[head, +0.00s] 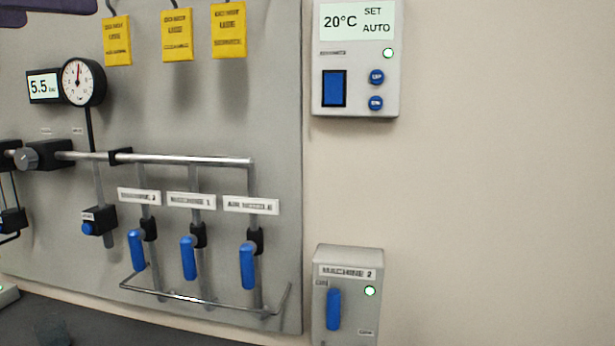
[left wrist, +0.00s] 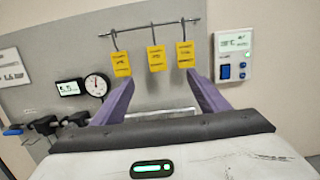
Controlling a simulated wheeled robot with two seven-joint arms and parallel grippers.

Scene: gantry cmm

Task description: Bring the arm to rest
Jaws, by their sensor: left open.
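My left gripper (head: 45,8) shows only in part at the top left corner of the head view, as dark purple pieces. In the left wrist view its two purple fingers (left wrist: 160,78) stand wide apart with nothing between them. They point toward the grey wall panel (left wrist: 215,88) and its yellow tags (left wrist: 155,59). The fingers appear apart from the tags, though the gap is hard to judge. My right gripper is in neither view.
Several blue valve handles (head: 188,258) hang below a metal pipe (head: 190,160), with a wire rail in front. A gauge (head: 83,82) sits upper left. A thermostat (head: 357,60) and a machine 2 box (head: 348,290) project at right. The beige wall (head: 500,180) is bare.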

